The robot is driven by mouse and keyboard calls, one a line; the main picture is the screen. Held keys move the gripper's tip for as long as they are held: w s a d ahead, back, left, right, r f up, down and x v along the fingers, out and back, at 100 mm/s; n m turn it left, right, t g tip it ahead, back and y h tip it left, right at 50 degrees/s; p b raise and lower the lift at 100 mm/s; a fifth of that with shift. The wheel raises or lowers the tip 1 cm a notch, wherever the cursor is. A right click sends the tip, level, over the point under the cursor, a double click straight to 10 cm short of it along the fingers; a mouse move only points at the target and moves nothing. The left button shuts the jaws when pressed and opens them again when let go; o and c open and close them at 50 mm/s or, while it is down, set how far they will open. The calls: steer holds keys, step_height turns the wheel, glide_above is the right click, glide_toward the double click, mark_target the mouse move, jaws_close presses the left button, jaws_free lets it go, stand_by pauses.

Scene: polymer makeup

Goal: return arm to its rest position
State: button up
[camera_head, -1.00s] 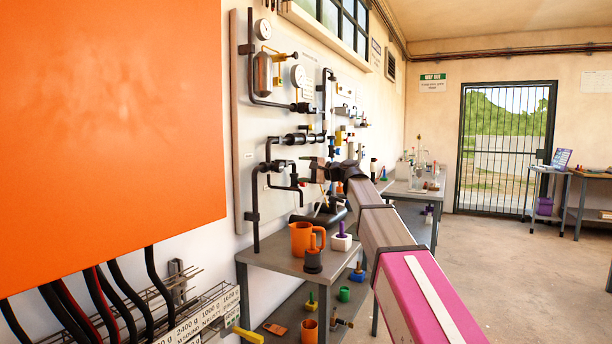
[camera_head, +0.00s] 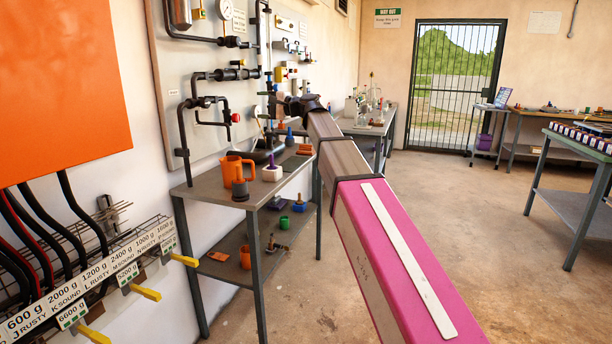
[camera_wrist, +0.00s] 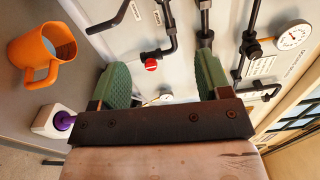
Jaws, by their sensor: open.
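My gripper (camera_wrist: 163,62) is open and empty in the wrist view, its two green pads apart with the wall panel behind them. In the head view my pink-and-grey arm reaches forward from the lower right, and its dark end is in front of the wall panel, above the far end of the grey table (camera_head: 205,190). The fingers are too small to make out there. An orange jug (camera_head: 237,170) stands on the table, and it also shows left of my gripper in the wrist view (camera_wrist: 35,55). Nothing is between the pads.
A pipe-and-gauge panel (camera_head: 205,75) covers the left wall. A white block with a purple knob (camera_head: 272,172) stands beside the jug. A wire rack with labels (camera_head: 95,285) juts out at lower left. Another table (camera_head: 580,212) stands at right. The floor (camera_head: 480,240) between is open.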

steer(key=s+d+f+n+g+h, duration=0.1)
steer(key=s+d+f+h, duration=0.3)
steer(key=f, duration=0.9)
steer(key=s+d+f+h, duration=0.1)
steer(key=d+f+h, duration=0.1)
steer(key=d+f, duration=0.75)
steer(key=s+d+f+n+g+h, duration=0.1)
steer(key=s+d+f+h, duration=0.2)
steer(key=f, duration=1.3)
steer(key=s+d+f+n+g+h, duration=0.3)
steer(key=s+d+f+h, duration=0.5)
steer(key=s+d+f, duration=1)
step_height(320, 180, down, 4)
steer(key=s+g, duration=0.1)
steer(key=s, duration=0.2)
